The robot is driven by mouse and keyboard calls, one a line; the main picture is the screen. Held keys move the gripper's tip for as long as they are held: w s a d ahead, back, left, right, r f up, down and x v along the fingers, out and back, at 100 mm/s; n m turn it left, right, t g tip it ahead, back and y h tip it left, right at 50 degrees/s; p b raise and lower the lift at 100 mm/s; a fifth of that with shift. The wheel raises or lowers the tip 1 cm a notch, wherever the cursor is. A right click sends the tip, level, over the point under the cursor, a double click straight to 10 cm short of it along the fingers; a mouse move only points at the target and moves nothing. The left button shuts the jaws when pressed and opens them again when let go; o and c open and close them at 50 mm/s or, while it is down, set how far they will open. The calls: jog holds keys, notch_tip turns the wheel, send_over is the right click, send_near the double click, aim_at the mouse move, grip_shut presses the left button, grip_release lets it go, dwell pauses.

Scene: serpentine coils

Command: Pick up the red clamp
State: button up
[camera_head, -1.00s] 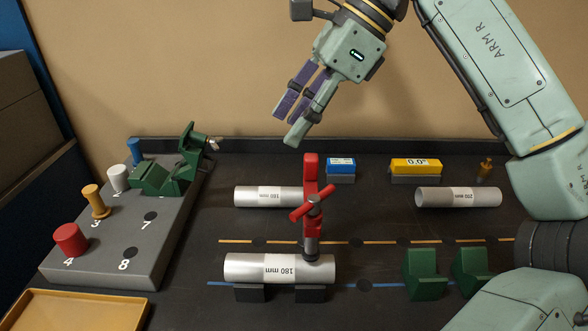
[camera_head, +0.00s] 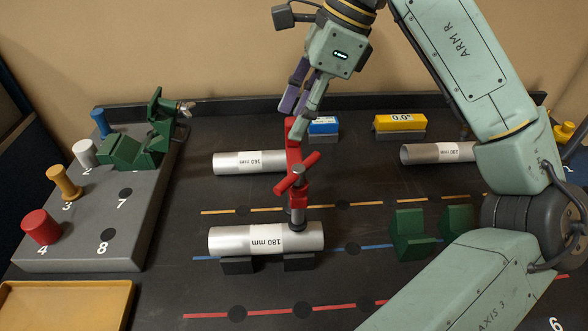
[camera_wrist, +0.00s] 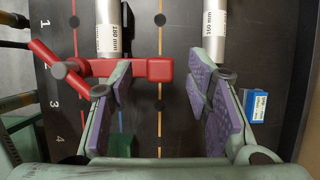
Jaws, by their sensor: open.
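The red clamp (camera_head: 294,172) stands upright at the right part of the 180 mm tube (camera_head: 225,240), with its screw and red cross handle facing the camera. In the wrist view the clamp's red bar (camera_wrist: 155,70) runs sideways, its blocky end between the lines of the two fingers and its other part passing beyond the left finger. My gripper (camera_head: 293,117) is open and empty, tilted, with its fingertips at the clamp's upper end. In the wrist view my gripper (camera_wrist: 160,82) has its purple pads apart. Whether a finger touches the clamp I cannot tell.
The 160 mm tube (camera_head: 230,163) lies behind the clamp. Blue (camera_head: 323,126) and yellow (camera_head: 400,123) blocks stand at the back. Green V-blocks (camera_head: 410,235) sit to the right. A grey rack (camera_head: 130,225) with coloured pegs and a green vise (camera_head: 135,150) is left.

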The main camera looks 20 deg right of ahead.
jog(key=shift+x, duration=1.2)
jog(key=shift+c, duration=0.6)
grip_shut()
